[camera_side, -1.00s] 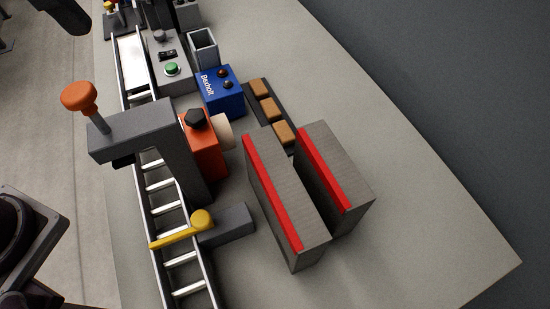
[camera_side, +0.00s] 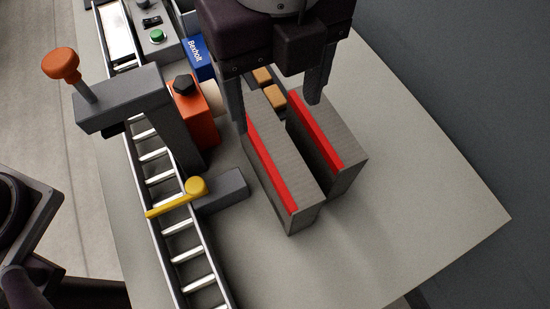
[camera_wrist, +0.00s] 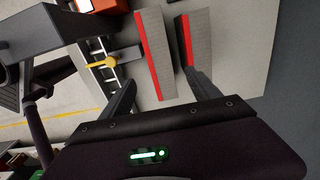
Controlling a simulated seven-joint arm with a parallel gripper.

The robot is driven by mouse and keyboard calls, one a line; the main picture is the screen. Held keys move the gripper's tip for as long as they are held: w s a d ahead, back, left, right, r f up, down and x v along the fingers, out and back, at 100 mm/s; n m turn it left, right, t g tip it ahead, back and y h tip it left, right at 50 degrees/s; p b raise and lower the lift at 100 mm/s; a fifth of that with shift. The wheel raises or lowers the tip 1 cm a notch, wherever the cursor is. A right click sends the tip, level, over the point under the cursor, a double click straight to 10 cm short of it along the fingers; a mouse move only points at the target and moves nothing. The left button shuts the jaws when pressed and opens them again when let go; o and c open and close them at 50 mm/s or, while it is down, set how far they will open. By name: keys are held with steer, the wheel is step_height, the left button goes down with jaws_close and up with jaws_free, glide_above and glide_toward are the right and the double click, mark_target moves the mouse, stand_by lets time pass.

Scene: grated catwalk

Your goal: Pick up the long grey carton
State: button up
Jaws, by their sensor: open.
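Two long grey cartons with red strips along their upper edges stand side by side on the table, a narrow gap between them. The left carton (camera_side: 282,184) and right carton (camera_side: 332,160) both show in the side view. In the wrist view the left carton (camera_wrist: 160,55) lies ahead of the space between my fingers, and the right carton (camera_wrist: 199,40) is beyond the right finger. My gripper (camera_side: 276,112) is open and empty, pointing down by the cartons' far ends. In the wrist view my fingers (camera_wrist: 160,80) spread apart. I cannot tell their exact height or whether they touch anything.
A ladder-like roller rail (camera_side: 167,205) with a yellow lever (camera_side: 178,198) runs left of the cartons. A grey post with an orange knob (camera_side: 60,64), an orange box (camera_side: 199,119) and a blue box (camera_side: 196,58) stand nearby. The table is clear to the right and in front.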

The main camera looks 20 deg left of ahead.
mark_target(275, 163)
steer(key=f, duration=1.7)
steer(key=shift+w+a+f, duration=0.15)
steer(key=shift+w+f, duration=0.05)
steer(key=shift+f, duration=0.05)
steer(key=shift+r, duration=0.1)
steer(key=c, duration=1.5)
